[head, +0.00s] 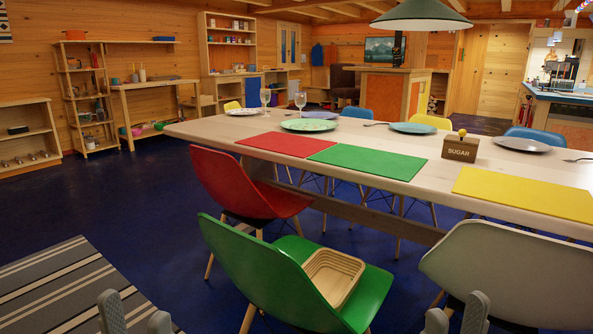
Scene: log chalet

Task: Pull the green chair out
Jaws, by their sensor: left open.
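The green chair (258,272) stands at the near side of the long wooden table (400,142), in the lower middle of the head view. Its backrest faces me and its seat reaches toward the table's near edge. A beige ribbed basket (334,273) sits on its seat. My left gripper (136,319) is at the bottom left, open and empty, to the left of the chair and apart from it in the picture. My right gripper (456,317) is at the bottom right, in front of the white chair in the picture. Its two fingers are apart with nothing between them.
A red chair (235,186) stands just beyond the green one, and a white chair (513,271) is to its right. A striped rug (65,285) lies at the lower left. Bare blue floor (120,205) is open left of the chairs.

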